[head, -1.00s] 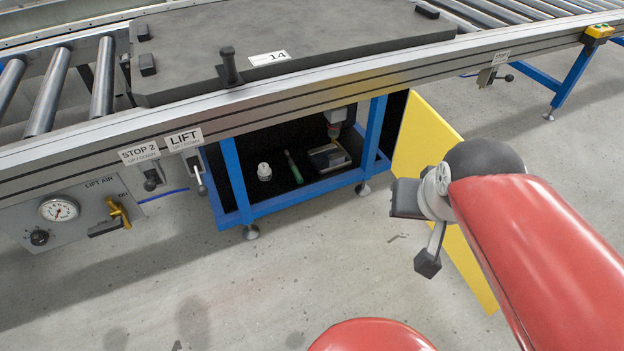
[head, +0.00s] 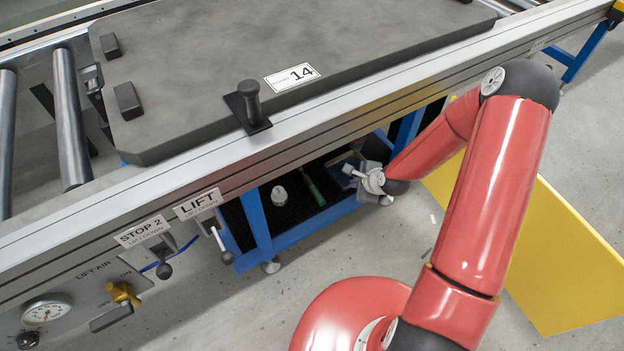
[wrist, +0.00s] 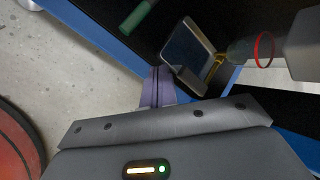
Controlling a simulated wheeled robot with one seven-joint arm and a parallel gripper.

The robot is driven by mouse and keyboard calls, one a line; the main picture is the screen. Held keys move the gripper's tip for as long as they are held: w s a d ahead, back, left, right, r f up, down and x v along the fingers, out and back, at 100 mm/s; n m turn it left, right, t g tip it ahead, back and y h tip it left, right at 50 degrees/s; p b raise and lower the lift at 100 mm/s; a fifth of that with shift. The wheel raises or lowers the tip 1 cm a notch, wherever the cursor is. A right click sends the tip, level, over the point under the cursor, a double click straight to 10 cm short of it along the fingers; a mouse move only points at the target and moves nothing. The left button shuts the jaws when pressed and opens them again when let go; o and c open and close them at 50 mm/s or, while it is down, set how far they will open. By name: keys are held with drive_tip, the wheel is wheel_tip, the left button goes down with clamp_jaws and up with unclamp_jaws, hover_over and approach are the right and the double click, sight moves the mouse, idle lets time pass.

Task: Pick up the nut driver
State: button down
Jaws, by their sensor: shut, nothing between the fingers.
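A slim tool with a green handle, apparently the nut driver (head: 312,189), lies on the dark lower shelf under the conveyor. Its green handle also shows at the top of the wrist view (wrist: 138,17). My gripper (head: 350,171) is at the shelf opening, to the right of the tool and apart from it. In the wrist view its fingers (wrist: 158,86) are together with nothing between them. The far end of the tool is cut off in the wrist view.
A white-capped object (head: 279,196) stands left of the tool. A shallow tray (wrist: 187,52) and a clear item with a red ring (wrist: 263,50) are near my gripper.

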sight(308, 180)
drive_tip(key=a+f+m+t, duration=0.1)
drive_tip(key=a+f+m, duration=0.1)
drive_tip(key=f+m, duration=0.1)
drive_tip(key=s+a+f+m+y, duration=0.1)
drive_tip(key=a+f+m, duration=0.1)
drive_tip(key=f+m, duration=0.1)
drive_tip(key=a+f+m+t+y, duration=0.1)
drive_tip(key=a+f+m, duration=0.1)
drive_tip(key=f+m, duration=0.2)
drive_tip(key=shift+s+t, duration=0.3)
drive_tip(key=shift+a+f+m, duration=0.3)
drive_tip(key=shift+a+m, duration=0.05)
drive_tip(key=shift+m, duration=0.25)
drive_tip(key=w+a, duration=0.2)
drive_tip(key=w, duration=0.1)
drive_tip(key=w+a, duration=0.2)
drive_tip(key=w, duration=0.1)
drive_tip(key=w+a+p, duration=0.1)
drive_tip(key=w+a, duration=0.2)
drive_tip(key=w, duration=0.1)
drive_tip(key=shift+s+d+f, duration=0.1)
drive_tip(key=shift+d+f, duration=0.1)
drive_tip(key=shift+f, duration=0.45)
drive_tip(key=shift+f+b, duration=0.15)
drive_tip(key=shift+b, duration=0.35)
